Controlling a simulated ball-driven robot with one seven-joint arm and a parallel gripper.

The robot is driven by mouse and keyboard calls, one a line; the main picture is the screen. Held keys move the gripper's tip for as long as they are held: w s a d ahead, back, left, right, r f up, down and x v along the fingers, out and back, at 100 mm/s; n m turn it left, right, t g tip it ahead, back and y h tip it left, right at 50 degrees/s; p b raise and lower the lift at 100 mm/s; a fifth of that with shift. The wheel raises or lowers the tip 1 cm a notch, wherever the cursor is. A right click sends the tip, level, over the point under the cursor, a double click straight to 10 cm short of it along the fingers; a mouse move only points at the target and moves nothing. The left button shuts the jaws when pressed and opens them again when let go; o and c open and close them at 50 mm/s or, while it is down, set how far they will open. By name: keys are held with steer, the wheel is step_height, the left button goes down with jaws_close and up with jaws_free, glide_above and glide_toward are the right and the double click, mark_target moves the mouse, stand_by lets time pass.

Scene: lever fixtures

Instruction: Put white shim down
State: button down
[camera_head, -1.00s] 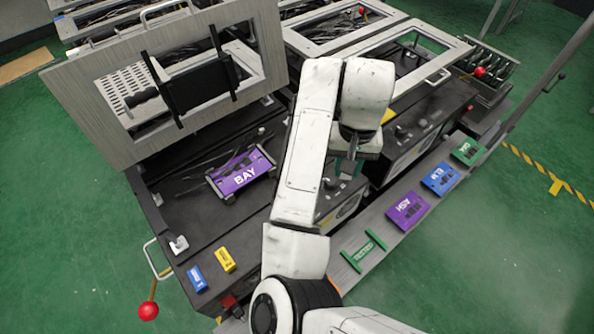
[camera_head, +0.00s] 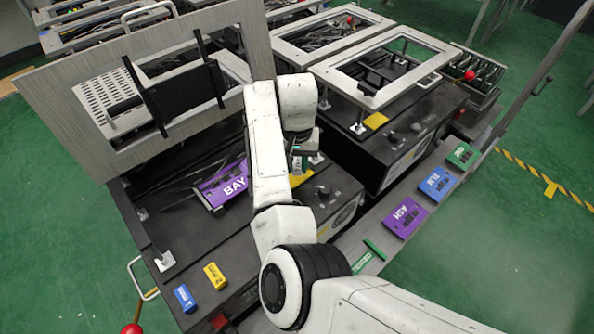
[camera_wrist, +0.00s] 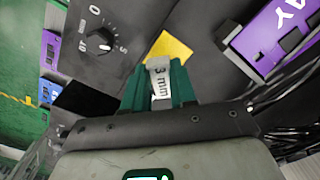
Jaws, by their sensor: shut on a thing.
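The white shim (camera_wrist: 160,83), marked "3 mm", is between the green-tipped fingers of my gripper (camera_wrist: 159,86) in the wrist view. The gripper is shut on it. In the head view my gripper (camera_head: 298,160) is over the black bench top, right of the purple BAY plate, with the shim hard to make out. A yellow patch (camera_wrist: 170,48) lies just beyond the shim in the wrist view. I cannot tell whether the shim touches the surface under it.
The purple BAY plate (camera_head: 222,185) lies left of my arm. Blue (camera_head: 185,298) and yellow (camera_head: 215,275) blocks sit at the front left edge. A rail holds the ASH (camera_head: 405,217), ELM (camera_head: 436,184) and green (camera_head: 463,155) plates. A raised framed lid (camera_head: 60,110) stands at the back left.

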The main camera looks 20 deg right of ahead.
steer(key=shift+f, duration=1.65)
steer(key=c, duration=0.9)
jaws_free()
steer(key=shift+f, duration=0.1)
step_height(320, 180, up, 12)
